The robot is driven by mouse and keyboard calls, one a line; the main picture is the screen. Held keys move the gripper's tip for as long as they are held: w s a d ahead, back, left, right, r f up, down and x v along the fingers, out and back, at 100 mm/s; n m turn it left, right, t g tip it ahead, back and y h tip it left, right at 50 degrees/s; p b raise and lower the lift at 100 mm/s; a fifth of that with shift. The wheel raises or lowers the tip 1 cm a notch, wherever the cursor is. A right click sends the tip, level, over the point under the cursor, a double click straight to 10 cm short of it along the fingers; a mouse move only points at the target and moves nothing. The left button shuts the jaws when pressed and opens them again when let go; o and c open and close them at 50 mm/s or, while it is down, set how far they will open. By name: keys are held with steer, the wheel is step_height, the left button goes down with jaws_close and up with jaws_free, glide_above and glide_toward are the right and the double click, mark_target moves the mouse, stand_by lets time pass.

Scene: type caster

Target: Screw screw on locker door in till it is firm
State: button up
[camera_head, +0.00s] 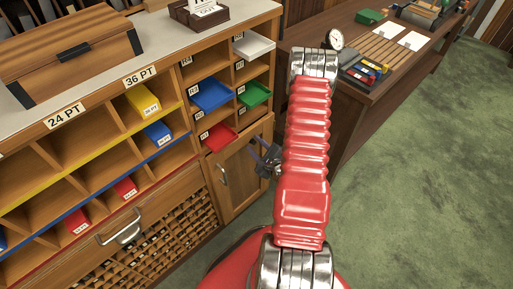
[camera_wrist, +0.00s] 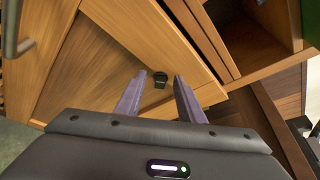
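The wooden locker door (camera_head: 238,182) is at the lower right of the cabinet in the head view. Its panel (camera_wrist: 92,65) fills the upper left of the wrist view. A dark screw (camera_wrist: 160,79) shows near the door's edge. My gripper (camera_wrist: 159,76) is open, with its two purple-grey fingers pointing at the door. The screw appears between the fingertips, with gaps on both sides. I cannot tell how far the screw stands out. In the head view my gripper (camera_head: 266,160) is beside the door, partly behind my red arm, and the screw is hidden.
A metal door handle (camera_head: 223,175) is left of my gripper. Red (camera_head: 219,136), blue (camera_head: 211,95) and green (camera_head: 254,93) trays stick out above the door. A wooden desk (camera_head: 370,85) stands to the right. The green floor (camera_head: 430,190) is clear.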

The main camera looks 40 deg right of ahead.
steer(key=shift+c, duration=0.4)
jaws_close()
stand_by(0.4)
